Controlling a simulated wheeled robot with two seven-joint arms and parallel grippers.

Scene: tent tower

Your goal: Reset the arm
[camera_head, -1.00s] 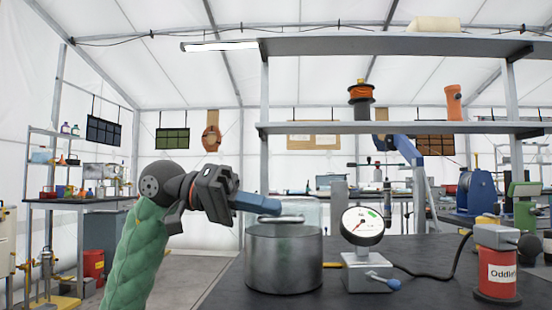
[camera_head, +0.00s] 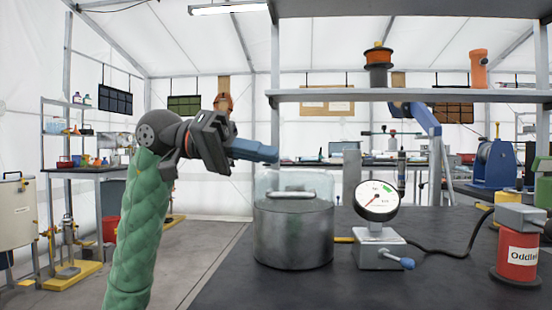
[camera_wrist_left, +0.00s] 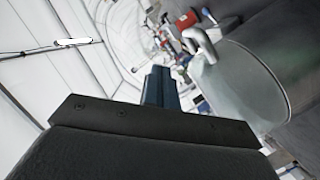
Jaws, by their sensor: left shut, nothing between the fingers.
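My left arm, in a green sleeve, comes up from the lower left in the head view. My left gripper (camera_head: 270,153) is shut and empty, its blue fingers together and pointing right. It is raised above and to the left of a metal pot (camera_head: 293,236) and apart from it. In the left wrist view the shut blue fingers (camera_wrist_left: 160,88) reach forward, with the pot (camera_wrist_left: 245,80) and its handle to the right. My right gripper is not in view.
The pot stands on a dark bench (camera_head: 330,285). To its right are a dial gauge (camera_head: 376,200) on a metal block with a blue-tipped lever, and a red canister (camera_head: 518,257). A shelf (camera_head: 420,96) spans above. Open floor (camera_head: 205,262) lies left of the bench.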

